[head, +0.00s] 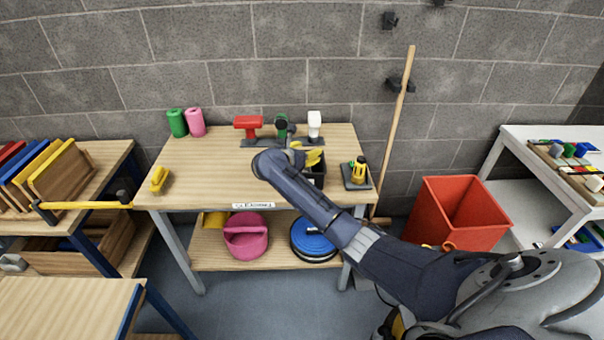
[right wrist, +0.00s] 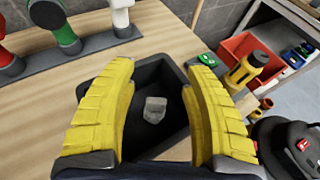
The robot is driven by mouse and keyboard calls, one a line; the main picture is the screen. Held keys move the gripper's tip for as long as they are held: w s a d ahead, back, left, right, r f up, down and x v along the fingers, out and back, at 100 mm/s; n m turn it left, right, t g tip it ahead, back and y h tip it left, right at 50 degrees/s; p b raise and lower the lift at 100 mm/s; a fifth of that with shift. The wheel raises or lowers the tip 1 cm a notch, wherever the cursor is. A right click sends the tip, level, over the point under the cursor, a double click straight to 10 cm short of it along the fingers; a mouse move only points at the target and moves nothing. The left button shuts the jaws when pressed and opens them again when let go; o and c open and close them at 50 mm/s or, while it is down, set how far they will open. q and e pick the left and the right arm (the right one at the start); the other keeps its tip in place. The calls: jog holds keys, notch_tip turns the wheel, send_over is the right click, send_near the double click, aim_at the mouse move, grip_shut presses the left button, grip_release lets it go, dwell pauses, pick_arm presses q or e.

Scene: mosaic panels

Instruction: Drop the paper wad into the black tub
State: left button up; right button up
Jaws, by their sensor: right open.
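The black tub (right wrist: 172,72) stands on the wooden workbench under my right gripper. In the head view only part of the tub (head: 319,183) shows behind my arm. The paper wad (right wrist: 154,109), a small pale grey crumpled lump, shows inside the tub's outline, between my fingers in the picture. It touches neither finger there; I cannot tell for sure whether it rests on the tub's floor. My right gripper (right wrist: 160,105) has its yellow fingers spread wide over the tub; it also shows in the head view (head: 308,157). My left gripper is not in view.
A stand with red, green and white tools (head: 281,127) is behind the tub. A yellow tool on a dark base (head: 358,174) is close to its right. Green and pink rolls (head: 186,122) stand at the back left. The bench's middle left is clear. A red bin (head: 457,212) stands right.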

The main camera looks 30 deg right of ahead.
jog(key=v, duration=1.2)
dwell(0.5)
